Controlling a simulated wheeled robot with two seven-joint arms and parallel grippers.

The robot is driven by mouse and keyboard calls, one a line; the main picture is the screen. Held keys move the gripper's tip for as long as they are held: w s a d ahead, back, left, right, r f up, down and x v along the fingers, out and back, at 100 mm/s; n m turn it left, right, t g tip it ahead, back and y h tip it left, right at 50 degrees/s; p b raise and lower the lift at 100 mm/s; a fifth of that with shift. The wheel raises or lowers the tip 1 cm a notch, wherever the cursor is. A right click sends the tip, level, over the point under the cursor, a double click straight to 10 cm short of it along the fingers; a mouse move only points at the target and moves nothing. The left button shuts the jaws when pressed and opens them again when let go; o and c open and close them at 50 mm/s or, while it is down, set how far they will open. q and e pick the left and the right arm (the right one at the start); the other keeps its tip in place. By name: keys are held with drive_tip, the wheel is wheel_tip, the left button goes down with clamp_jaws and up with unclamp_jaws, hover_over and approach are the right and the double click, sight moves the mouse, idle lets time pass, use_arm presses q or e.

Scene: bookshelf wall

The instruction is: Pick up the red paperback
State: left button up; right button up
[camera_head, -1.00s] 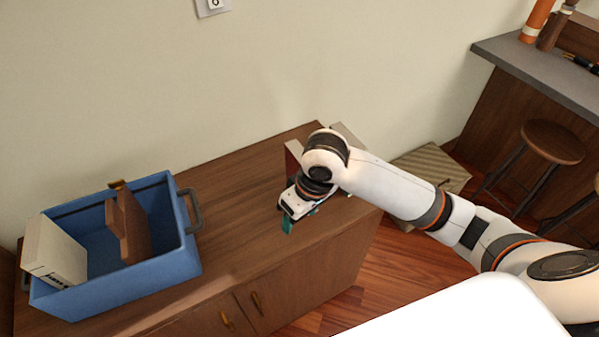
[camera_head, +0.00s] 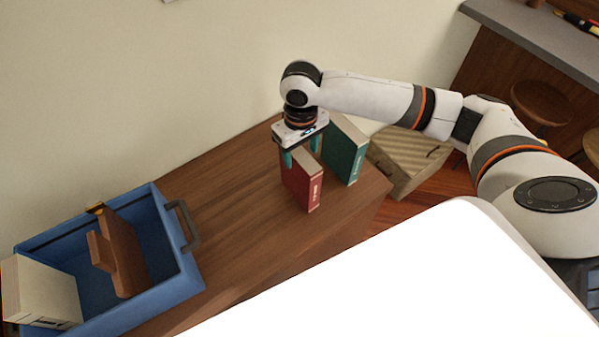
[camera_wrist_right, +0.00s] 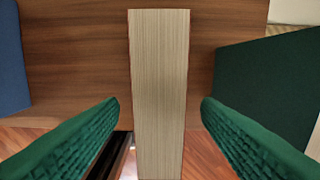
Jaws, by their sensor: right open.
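The red paperback (camera_head: 304,183) stands upright on the wooden cabinet top in the head view, its spine facing the front. My right gripper (camera_head: 301,158) is open above the far part of the book, fingers pointing down. In the right wrist view the book's pale page edge (camera_wrist_right: 160,90) runs between the two green fingers (camera_wrist_right: 160,112), with a gap on each side. The book still stands on the cabinet. My left gripper is not in view.
A green book (camera_head: 345,150) stands upright just right of the red one. A blue crate (camera_head: 190,277) on the left holds a pale book (camera_head: 40,292) and a brown wooden piece (camera_head: 122,250). Bare cabinet top (camera_head: 235,205) lies between. A ridged box (camera_head: 405,160) is beyond the right edge.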

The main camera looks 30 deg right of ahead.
sight(300, 176)
wheel_tip(300, 176, down, 4)
drive_tip(key=shift+f+p, duration=0.1)
drive_tip(key=shift+p, duration=0.6)
drive_tip(key=shift+w+f, duration=0.1)
drive_tip(key=shift+f, duration=0.45)
clamp_jaws()
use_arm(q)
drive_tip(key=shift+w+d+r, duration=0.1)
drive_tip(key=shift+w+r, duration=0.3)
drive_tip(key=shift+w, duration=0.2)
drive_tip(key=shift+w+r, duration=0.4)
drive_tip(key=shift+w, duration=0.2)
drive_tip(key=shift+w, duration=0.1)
use_arm(e)
drive_tip(key=shift+w+r, duration=0.1)
drive_tip(key=shift+r, duration=0.05)
